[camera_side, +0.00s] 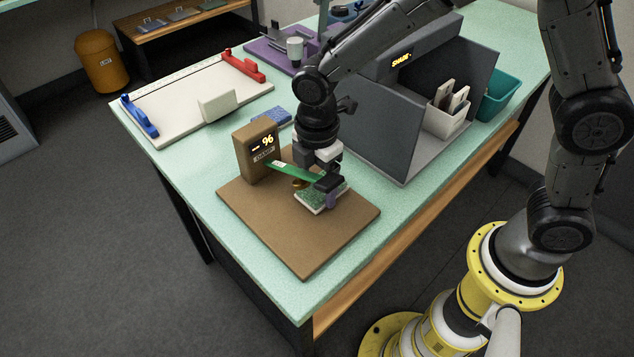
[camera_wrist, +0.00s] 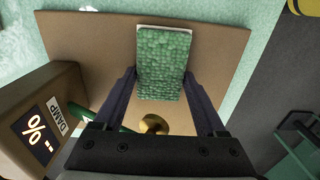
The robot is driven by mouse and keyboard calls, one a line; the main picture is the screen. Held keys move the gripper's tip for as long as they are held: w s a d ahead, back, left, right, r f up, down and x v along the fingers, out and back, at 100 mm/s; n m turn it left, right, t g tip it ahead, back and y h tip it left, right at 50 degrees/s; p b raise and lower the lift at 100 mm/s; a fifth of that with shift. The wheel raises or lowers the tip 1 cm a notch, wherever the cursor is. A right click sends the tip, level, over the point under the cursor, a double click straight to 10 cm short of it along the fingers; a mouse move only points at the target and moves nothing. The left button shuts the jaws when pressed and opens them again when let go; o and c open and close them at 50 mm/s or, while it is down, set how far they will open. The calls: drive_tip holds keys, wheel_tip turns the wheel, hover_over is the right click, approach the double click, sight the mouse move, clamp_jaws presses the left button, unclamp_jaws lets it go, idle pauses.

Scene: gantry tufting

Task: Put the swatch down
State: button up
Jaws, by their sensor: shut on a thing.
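The green tufted swatch (camera_side: 322,198), with a pale backing edge, is at my gripper over the brown board (camera_side: 318,239). In the wrist view the swatch (camera_wrist: 163,66) lies between the two fingers of my gripper (camera_wrist: 160,80), which is shut on its sides. The swatch looks roughly level. I cannot tell whether its underside touches the board. In the side view my gripper (camera_side: 331,193) points down and partly covers the swatch.
A brown box with a "%" display and a "DAMP" label (camera_side: 257,150) stands on the board's back-left side. A green strip (camera_side: 293,171) and a brass knob (camera_wrist: 154,124) are close by my gripper. A grey "SHADE" booth (camera_side: 378,120) stands behind right. The board's front is clear.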

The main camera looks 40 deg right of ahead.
drive_tip(key=shift+f, duration=0.15)
drive_tip(key=o, duration=1.3)
drive_tip(key=shift+c, duration=0.2)
wheel_tip(320, 180, up, 12)
drive_tip(key=shift+r, duration=0.2)
drive_tip(key=shift+w+d, duration=0.1)
